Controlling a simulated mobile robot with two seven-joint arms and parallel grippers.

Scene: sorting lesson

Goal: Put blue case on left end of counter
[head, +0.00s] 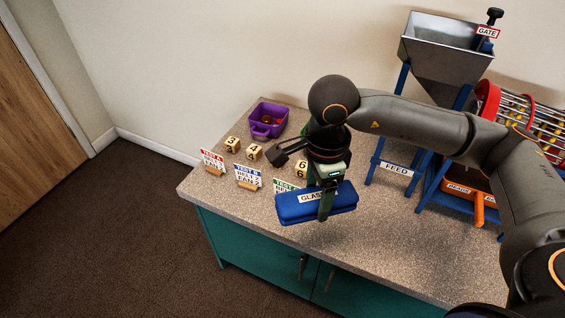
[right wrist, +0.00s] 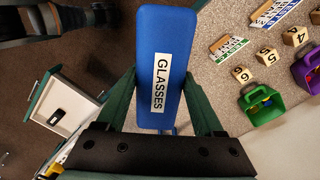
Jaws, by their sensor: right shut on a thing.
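The blue case (head: 290,209) has a white label reading GLASSES. My right gripper (head: 325,205) is shut on it, with the case between its fingers. The right wrist view also shows the blue case (right wrist: 160,50) between the two green fingers of my right gripper (right wrist: 163,90). In the head view the case is over the front part of the counter (head: 225,197), near its left end. I cannot tell whether it touches the top. My left gripper is not in view.
Left of the case stand several labelled cards (head: 248,176), numbered wooden blocks (head: 254,152) and a purple bin (head: 268,120). A green bin (right wrist: 262,104) shows in the right wrist view. A metal hopper (head: 440,50) on blue legs and a red drum (head: 488,100) stand right.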

